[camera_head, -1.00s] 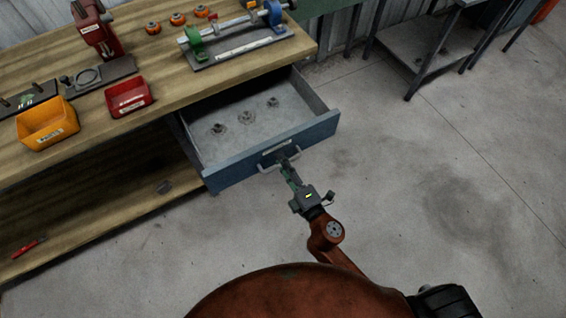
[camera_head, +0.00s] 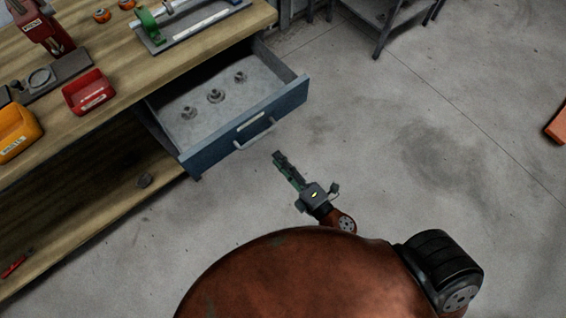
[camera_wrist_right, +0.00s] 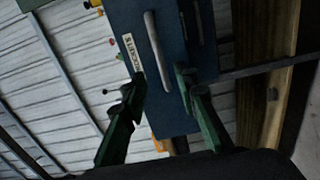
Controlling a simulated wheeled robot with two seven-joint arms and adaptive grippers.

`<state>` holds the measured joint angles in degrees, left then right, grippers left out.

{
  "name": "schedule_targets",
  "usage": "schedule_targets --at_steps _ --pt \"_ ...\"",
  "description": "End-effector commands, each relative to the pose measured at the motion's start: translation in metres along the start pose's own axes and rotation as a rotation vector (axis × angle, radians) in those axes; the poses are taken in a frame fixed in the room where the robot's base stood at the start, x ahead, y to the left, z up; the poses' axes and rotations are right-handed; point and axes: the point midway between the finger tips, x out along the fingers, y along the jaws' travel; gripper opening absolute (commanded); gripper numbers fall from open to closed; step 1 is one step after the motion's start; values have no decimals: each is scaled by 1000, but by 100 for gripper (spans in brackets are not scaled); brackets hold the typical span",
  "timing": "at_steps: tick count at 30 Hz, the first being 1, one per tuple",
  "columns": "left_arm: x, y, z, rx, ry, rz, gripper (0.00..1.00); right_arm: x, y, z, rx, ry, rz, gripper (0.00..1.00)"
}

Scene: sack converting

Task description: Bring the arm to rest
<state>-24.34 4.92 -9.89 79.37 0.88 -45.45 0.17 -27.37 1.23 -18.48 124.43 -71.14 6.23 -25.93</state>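My right gripper (camera_head: 279,157) is in front of the pulled-out blue drawer (camera_head: 206,161), clear of its handle (camera_head: 256,134). In the right wrist view the gripper (camera_wrist_right: 158,84) has its two green fingers apart with nothing held between them. The drawer front (camera_wrist_right: 172,118) and its pale bar handle (camera_wrist_right: 157,50) show beyond the fingertips there. The drawer stands open with several small grey metal parts (camera_head: 214,96) inside. My left gripper is not in view.
The wooden workbench (camera_head: 120,105) carries a red bin (camera_head: 88,92), an orange bin (camera_head: 15,130), a red press (camera_head: 38,25) and a shaft fixture (camera_head: 185,22). A metal stand (camera_head: 390,15) is at the back.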

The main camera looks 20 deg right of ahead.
Motion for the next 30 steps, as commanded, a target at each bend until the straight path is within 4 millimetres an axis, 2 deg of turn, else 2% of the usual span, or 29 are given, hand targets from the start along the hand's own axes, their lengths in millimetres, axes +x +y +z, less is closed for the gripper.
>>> schedule_targets --at_steps 6,23,26,29,30 --pt "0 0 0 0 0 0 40 -9 0 0 0 -1 0 28" --pt "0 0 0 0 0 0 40 -9 0 0 1 -2 0 28" --pt "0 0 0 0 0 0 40 -9 -12 6 31 -17 -22 28" --pt "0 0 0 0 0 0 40 -10 -48 23 123 -68 -84 28" --pt "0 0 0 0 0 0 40 -12 -69 33 177 -99 -120 28"
